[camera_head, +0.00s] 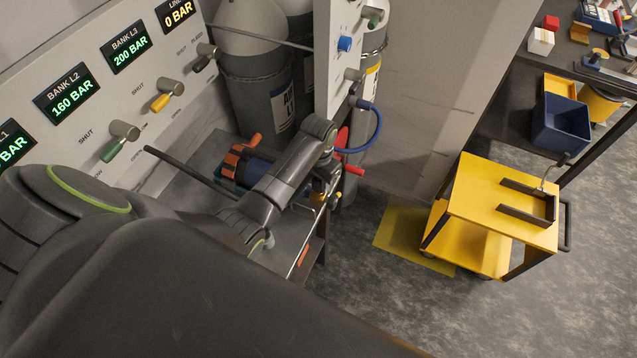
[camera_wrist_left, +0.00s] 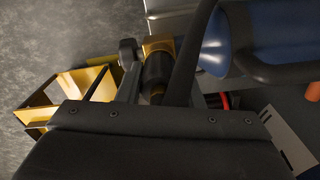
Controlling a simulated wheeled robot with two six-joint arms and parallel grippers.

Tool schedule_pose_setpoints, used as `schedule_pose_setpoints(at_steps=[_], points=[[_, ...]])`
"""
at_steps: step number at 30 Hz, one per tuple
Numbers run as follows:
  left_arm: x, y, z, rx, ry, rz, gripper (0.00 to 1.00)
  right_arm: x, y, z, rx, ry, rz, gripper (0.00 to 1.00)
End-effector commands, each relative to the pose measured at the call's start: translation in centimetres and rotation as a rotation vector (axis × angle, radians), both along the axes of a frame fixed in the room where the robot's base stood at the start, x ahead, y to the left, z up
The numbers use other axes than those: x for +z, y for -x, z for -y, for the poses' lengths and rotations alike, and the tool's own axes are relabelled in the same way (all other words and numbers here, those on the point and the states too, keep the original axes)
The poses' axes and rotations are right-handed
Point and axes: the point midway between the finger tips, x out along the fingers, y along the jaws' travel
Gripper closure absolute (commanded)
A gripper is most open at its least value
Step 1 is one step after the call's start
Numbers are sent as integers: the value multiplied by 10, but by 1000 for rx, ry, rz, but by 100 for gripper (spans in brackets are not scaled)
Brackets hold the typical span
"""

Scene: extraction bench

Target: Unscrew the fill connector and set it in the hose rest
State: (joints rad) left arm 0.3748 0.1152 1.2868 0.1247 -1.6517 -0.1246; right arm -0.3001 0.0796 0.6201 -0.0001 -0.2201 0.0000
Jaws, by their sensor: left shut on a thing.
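My left arm reaches in from the left in the head view, and its gripper (camera_head: 325,188) is low beside the bench edge, partly hidden by its own wrist. In the left wrist view the gripper (camera_wrist_left: 150,75) is shut on a dark ribbed cylinder with brass parts, which looks like the fill connector (camera_wrist_left: 157,70). A blue hose (camera_head: 378,130) loops from the panel down toward the gripper; its lower end is hidden behind the wrist. A blue cylinder (camera_wrist_left: 265,35) lies close beside the gripper. I cannot pick out the hose rest with certainty. My right gripper is not in view.
A gauge panel (camera_head: 95,110) with several valve knobs stands at left. Grey tanks (camera_head: 250,85) stand behind the bench. A red handle (camera_head: 343,140) is near my wrist. A yellow cart (camera_head: 480,200) with a dark bracket (camera_head: 527,203) stands right; open floor lies in front.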

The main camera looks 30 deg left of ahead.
Motion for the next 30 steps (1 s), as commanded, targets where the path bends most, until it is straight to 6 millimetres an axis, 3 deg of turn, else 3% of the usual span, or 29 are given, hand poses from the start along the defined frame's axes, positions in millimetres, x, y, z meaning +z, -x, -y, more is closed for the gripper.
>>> schedule_pose_setpoints(at_steps=[9,30], points=[[0,0,0,342,0,0,93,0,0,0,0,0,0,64],[24,-1,0,338,0,1,94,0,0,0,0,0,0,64]])
